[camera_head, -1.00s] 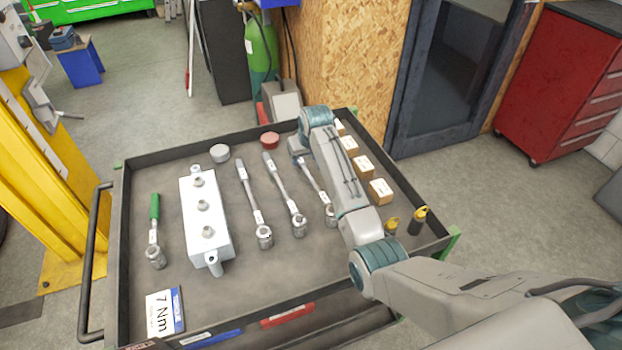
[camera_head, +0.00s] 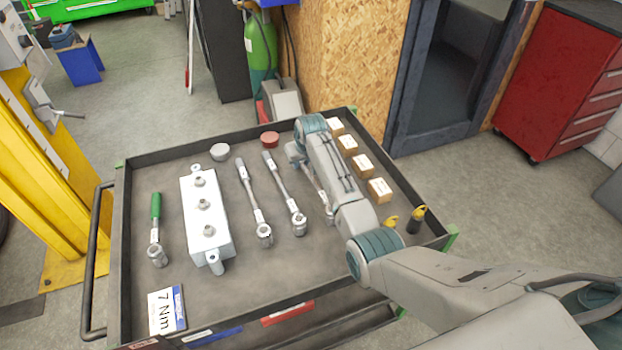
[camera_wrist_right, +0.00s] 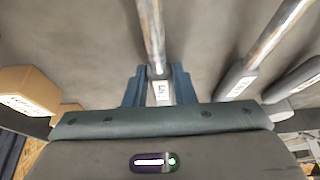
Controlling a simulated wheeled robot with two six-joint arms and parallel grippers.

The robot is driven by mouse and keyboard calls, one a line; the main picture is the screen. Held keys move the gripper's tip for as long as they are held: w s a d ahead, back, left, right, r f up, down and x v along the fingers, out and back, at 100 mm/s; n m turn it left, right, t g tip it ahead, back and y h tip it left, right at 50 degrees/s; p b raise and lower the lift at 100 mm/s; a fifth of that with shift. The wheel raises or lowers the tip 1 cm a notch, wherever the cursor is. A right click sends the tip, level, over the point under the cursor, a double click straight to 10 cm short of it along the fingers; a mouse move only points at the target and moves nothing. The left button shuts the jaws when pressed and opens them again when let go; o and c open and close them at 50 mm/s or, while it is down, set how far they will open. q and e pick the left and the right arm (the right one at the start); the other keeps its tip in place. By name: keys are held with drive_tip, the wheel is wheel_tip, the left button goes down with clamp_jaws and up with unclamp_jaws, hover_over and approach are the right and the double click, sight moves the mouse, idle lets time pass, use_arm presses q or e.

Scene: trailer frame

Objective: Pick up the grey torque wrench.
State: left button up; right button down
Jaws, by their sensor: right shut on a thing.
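A torque wrench with a light grey handle (camera_wrist_right: 158,91) and a white label lies between the two fingers of my right gripper (camera_wrist_right: 158,78) in the right wrist view. The fingers are shut on the handle, and its metal shaft runs away from me. In the head view my right arm covers most of this wrench; part of its shaft (camera_head: 325,197) shows beside the arm. Two similar metal wrenches lie left of it on the cart, a near one (camera_head: 284,190) and a farther one (camera_head: 254,200). My left gripper is not in view.
The cart tray (camera_head: 245,285) has raised dark edges. A white block with sockets (camera_head: 207,235), a green-handled wrench (camera_head: 155,225) and a 7 Nm card (camera_head: 166,311) are on the left. Small cardboard boxes (camera_head: 380,190) line the right; a red cap (camera_head: 269,139) sits at the back.

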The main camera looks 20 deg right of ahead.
drive_tip(key=shift+r, duration=0.1)
drive_tip(key=shift+w+r, duration=0.1)
drive_tip(key=shift+r, duration=0.15)
wheel_tip(320, 180, up, 9)
drive_tip(key=b, duration=0.1)
drive_tip(key=shift+r+b, duration=0.2)
drive_tip(key=shift+b, duration=0.1)
drive_tip(key=c, duration=1.8)
unclamp_jaws()
clamp_jaws()
